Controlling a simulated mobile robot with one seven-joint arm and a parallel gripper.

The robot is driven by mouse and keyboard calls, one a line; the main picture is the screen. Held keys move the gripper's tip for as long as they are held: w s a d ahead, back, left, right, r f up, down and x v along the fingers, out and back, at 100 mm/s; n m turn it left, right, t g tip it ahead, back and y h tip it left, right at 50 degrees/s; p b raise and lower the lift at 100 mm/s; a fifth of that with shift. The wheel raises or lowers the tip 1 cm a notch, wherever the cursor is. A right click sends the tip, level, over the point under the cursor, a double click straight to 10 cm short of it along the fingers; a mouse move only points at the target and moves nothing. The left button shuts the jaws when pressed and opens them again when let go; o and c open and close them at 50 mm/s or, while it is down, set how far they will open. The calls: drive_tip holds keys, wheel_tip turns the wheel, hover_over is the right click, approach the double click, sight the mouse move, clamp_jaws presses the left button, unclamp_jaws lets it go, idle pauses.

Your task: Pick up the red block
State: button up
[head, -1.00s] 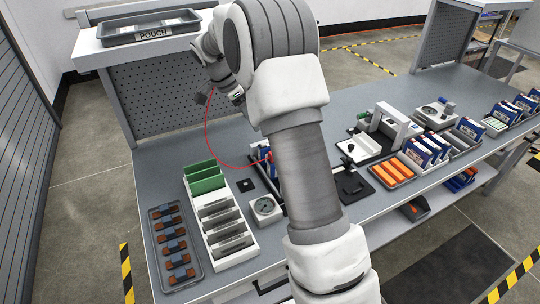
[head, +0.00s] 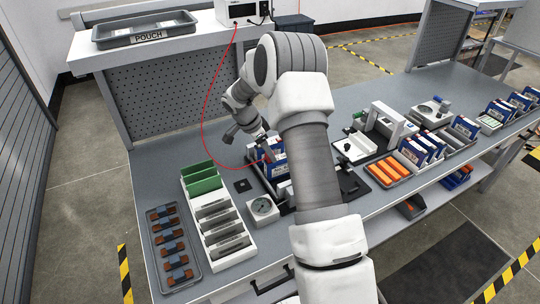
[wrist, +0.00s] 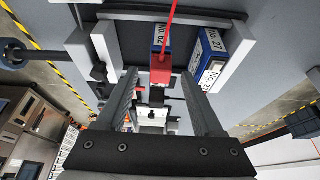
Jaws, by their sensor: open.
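The red block (wrist: 160,70) shows in the wrist view with a red cable running up from it. It sits at the near end of a blue-and-white box labelled with a number (wrist: 160,40). In the head view a small red patch at the cable's end (head: 261,162) lies by the blue boxes (head: 274,165), partly hidden by my arm. My gripper (wrist: 159,82) is open, one finger on each side of the red block in the wrist view. I cannot tell whether the fingertips reach down to its level. In the head view my gripper (head: 262,146) is just above the boxes.
The red cable (head: 204,110) loops from a white device (head: 243,10) on the upper shelf. The perforated back panel (head: 170,93) rises behind.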

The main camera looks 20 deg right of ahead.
drive_tip(key=shift+d+f, duration=0.25)
drive_tip(key=shift+f, duration=0.45)
clamp_jaws()
drive_tip(key=shift+r, duration=0.15)
drive_tip(key=shift+w+r, duration=0.1)
drive_tip(key=shift+r, duration=0.5)
wheel_tip(320, 180, up, 3)
drive_tip(key=shift+r, duration=0.1)
drive_tip(key=s+d+r+b, duration=0.1)
drive_tip(key=s+d+r, duration=0.5)
drive_tip(key=d, duration=0.3)
drive_tip(key=shift+s+d+r, duration=0.2)
drive_tip(key=shift+s, duration=0.3)
